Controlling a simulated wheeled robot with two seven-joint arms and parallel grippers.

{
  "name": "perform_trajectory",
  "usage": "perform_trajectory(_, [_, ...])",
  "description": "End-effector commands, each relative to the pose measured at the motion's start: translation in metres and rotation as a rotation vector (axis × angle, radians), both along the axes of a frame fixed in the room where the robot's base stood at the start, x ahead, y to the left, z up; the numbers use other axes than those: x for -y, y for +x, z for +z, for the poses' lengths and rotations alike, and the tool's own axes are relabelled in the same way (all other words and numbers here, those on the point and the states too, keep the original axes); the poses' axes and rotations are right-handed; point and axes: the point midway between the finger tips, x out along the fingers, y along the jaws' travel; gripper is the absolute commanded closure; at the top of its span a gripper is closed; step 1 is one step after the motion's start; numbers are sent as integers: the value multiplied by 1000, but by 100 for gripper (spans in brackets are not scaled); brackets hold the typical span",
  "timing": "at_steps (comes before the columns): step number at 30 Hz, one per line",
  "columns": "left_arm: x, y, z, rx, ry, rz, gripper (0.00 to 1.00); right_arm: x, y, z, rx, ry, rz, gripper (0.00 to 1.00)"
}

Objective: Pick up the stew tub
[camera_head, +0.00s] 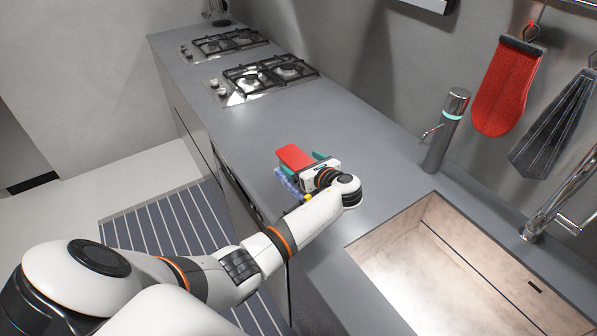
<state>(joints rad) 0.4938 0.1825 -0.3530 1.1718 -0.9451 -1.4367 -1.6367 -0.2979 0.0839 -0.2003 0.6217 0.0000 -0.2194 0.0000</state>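A small red-topped item (294,157), probably the stew tub, is on or just above the grey counter, at the front of my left gripper (304,166). Teal-green parts show on both sides of the red top; I cannot tell whether they belong to it or to my fingers. A light blue ridged thing (287,181) shows at its near left side, close to the counter's front edge. My gripper's white body hides part of these things, and its fingers cannot be made out clearly. My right gripper is out of view.
Two gas hobs (270,76) are farther along the counter (370,140). A red oven mitt (508,88) hangs on the wall. A striped runner (165,235) lies on the floor.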

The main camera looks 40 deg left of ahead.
Motion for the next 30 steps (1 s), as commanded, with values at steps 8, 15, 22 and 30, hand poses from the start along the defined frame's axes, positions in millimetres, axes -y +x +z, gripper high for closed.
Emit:
perform_trajectory(8, [0, 0, 0, 0, 0, 0, 56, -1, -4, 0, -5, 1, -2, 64])
perform_trajectory(15, [1, 0, 0, 0, 0, 0, 94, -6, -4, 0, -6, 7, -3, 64])
perform_trajectory(22, [1, 1, 3, 4, 2, 0, 94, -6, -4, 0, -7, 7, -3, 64])
perform_trajectory(30, [0, 1, 41, 11, 1, -1, 94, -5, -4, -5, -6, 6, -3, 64])
